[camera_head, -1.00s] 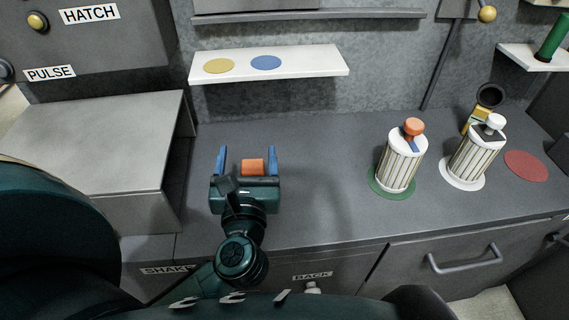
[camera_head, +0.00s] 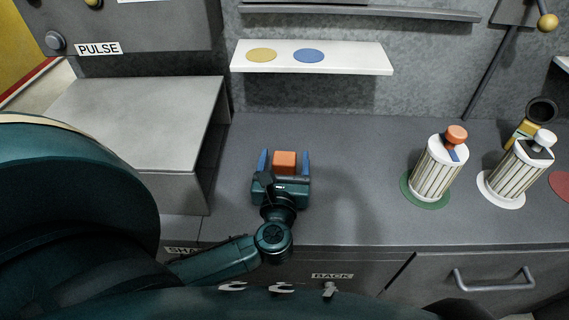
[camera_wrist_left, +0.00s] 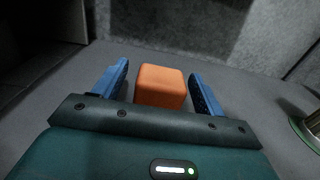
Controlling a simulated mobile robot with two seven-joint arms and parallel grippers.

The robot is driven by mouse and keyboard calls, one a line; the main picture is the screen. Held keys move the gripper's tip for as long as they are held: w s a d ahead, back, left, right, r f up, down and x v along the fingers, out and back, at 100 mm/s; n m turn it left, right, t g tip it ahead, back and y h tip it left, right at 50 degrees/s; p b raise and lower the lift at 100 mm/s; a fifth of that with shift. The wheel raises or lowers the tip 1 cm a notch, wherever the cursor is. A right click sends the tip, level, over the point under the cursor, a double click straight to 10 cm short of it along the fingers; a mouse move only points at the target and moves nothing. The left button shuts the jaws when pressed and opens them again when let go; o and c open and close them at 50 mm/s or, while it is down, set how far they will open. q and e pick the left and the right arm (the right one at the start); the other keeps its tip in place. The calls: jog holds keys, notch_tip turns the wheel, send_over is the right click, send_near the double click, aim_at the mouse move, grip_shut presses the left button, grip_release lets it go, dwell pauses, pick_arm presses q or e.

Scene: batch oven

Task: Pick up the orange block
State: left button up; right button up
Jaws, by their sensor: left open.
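The orange block (camera_head: 285,161) rests on the grey counter. It also shows in the left wrist view (camera_wrist_left: 161,86), between the two blue fingers. My left gripper (camera_head: 284,163) is open around the block, one finger on each side, with a visible gap on both sides in the left wrist view (camera_wrist_left: 162,84). The lower near part of the block is hidden behind the gripper body. My right gripper is not in view.
Two ribbed canisters stand to the right, one with an orange knob (camera_head: 437,172) on a green disc (camera_head: 408,190), one with a white knob (camera_head: 515,170). A white shelf (camera_head: 350,60) is on the wall behind. A raised grey box (camera_head: 140,120) stands left. The counter between gripper and canisters is clear.

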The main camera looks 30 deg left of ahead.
pick_arm(q)
jog(key=x, duration=0.2)
jog(key=shift+w+a, duration=0.15)
jog(key=shift+w, duration=0.05)
jog(key=shift+c, duration=0.5)
jog(key=c, duration=1.2)
